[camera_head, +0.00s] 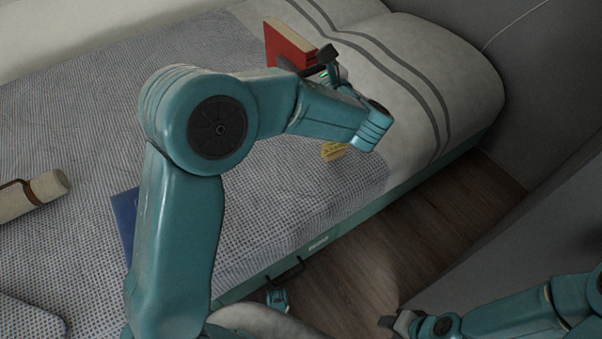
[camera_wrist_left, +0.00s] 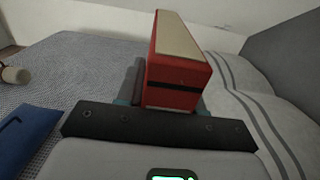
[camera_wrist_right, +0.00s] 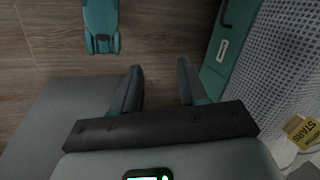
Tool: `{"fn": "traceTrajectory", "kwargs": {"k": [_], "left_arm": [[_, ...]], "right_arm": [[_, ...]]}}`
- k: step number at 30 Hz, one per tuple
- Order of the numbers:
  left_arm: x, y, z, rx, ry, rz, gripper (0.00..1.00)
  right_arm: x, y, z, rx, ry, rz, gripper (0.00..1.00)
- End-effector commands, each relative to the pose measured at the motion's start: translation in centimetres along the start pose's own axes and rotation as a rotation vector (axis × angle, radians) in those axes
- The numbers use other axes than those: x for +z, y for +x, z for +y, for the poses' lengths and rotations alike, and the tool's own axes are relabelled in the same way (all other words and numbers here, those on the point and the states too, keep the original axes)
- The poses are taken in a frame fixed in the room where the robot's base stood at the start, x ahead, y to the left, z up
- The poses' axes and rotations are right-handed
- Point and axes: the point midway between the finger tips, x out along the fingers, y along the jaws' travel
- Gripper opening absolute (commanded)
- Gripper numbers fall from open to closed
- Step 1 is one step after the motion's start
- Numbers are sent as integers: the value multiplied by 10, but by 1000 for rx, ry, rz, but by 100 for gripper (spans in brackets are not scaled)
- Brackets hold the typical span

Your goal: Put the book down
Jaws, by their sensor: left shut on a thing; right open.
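A red book (camera_head: 289,43) with cream page edges is at the far side of the bed, where the patterned cover meets the striped pale bedding. My left gripper (camera_head: 318,64) is shut on it. In the left wrist view the red book (camera_wrist_left: 180,68) stands up between the fingers; its lower edge is hidden, so I cannot tell whether it touches the bed. My right gripper (camera_wrist_right: 160,80) is open and empty above the wooden floor beside the bed. In the head view the right gripper (camera_head: 391,322) is at the lower right.
A blue book (camera_head: 124,219) and a beige roll (camera_head: 42,190) lie on the bed (camera_head: 270,190). A small yellow item (camera_head: 333,151), lettered in the right wrist view (camera_wrist_right: 300,130), lies near the bed's edge. Grey walls close in at the right. Bare cover lies around the middle.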

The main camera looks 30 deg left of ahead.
Motion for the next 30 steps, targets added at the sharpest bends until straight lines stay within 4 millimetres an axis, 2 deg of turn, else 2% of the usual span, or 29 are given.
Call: {"fn": "traceTrajectory", "kwargs": {"k": [1,4,11,17,21,24,30], "left_arm": [[-30,0,-2,-7,-2,-2,0],[-48,1,-5,-16,-2,-2,0],[-73,2,-7,-23,0,-1,0],[-132,3,-8,-24,3,0,0],[-170,3,-8,-23,2,-1,0],[-189,3,-8,-23,1,-1,0],[-204,4,-7,-23,-1,-1,0]], "right_arm": [[-1,29,11,0,2,2,43],[-2,46,17,0,3,4,43],[-3,62,24,1,6,8,43],[-9,83,35,2,19,22,43],[-23,100,40,1,7,70,43],[-30,108,42,0,1,92,43],[-37,112,44,-1,-4,115,43]]}}
